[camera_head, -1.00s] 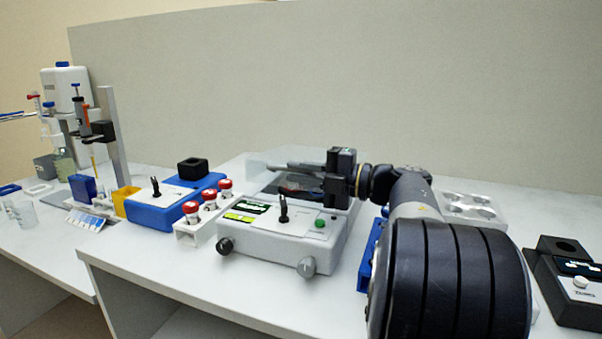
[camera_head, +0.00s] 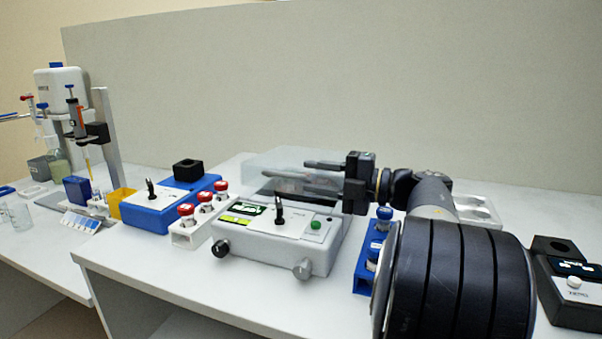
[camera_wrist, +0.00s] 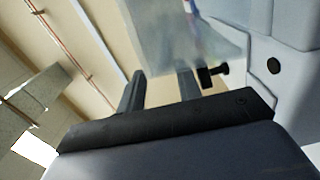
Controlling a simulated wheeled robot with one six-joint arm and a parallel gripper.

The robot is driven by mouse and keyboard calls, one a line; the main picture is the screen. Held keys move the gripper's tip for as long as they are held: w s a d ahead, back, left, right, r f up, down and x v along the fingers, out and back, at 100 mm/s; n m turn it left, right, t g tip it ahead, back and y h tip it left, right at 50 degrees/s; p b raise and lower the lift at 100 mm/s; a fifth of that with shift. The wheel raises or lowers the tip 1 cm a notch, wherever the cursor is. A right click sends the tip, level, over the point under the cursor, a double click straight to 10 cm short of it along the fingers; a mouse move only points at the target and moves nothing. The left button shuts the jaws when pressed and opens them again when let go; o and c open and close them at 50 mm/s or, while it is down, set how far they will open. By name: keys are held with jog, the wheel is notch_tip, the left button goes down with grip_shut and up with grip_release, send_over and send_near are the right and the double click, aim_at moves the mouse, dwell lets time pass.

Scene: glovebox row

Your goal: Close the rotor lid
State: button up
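The grey-white centrifuge (camera_head: 262,244) stands on the bench in the middle of the head view. Its clear lid (camera_head: 278,159) shows over the rear part; its exact angle is hard to tell. The rotor is mostly hidden behind the lid and my fingers. My gripper (camera_head: 285,168) comes in from the right, its two fingers pointing left and set apart, level with the lid. In the wrist view my gripper (camera_wrist: 161,75) is open with nothing between the fingers. A see-through pane, apparently the lid (camera_wrist: 170,35), lies just past the fingertips; contact cannot be told.
A white rack with red-capped tubes (camera_head: 204,205) and a blue device (camera_head: 158,212) stand left of the centrifuge. A blue rack (camera_head: 364,262) stands to its right, close to my arm. A black device (camera_head: 571,290) is at far right. A grey wall (camera_head: 330,85) closes the back.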

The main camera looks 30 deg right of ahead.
jog(key=v, duration=0.6)
jog(key=shift+s+d+p, duration=0.2)
jog(key=shift+p, duration=0.1)
jog(key=shift+b+x, duration=0.55)
jog(key=shift+x, duration=3.75)
jog(key=shift+a+r, duration=0.1)
